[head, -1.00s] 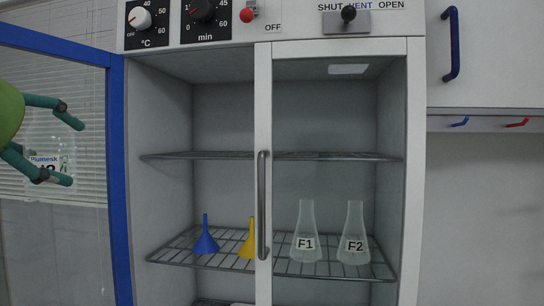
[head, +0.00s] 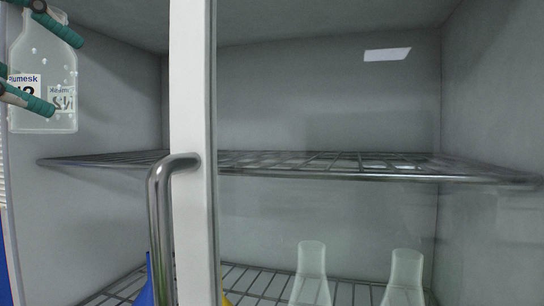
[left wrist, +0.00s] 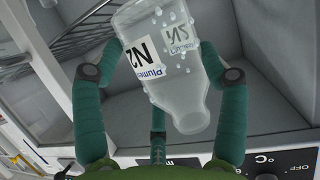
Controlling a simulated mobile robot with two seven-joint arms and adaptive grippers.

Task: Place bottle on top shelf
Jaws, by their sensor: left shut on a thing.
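My left gripper (head: 65,72) is at the upper left of the head view, shut on a translucent bottle (head: 42,60). The bottle is roughly upright, covered in droplets, with a white label that reads in part "N2". In the left wrist view the bottle (left wrist: 190,107) sits between the green fingers, with its neck toward the camera's lower side. The top shelf (head: 300,172) is a wire rack with no object seen on it. The bottle is held above its level, near the cabinet's left side. My right gripper is not in view.
A white upright (head: 193,120) with a metal handle (head: 160,220) divides the cabinet front. A pane with reflections seems to cover the right half. On the lower rack stand two flasks (head: 311,272) (head: 404,276) and a blue funnel (head: 147,282), partly hidden.

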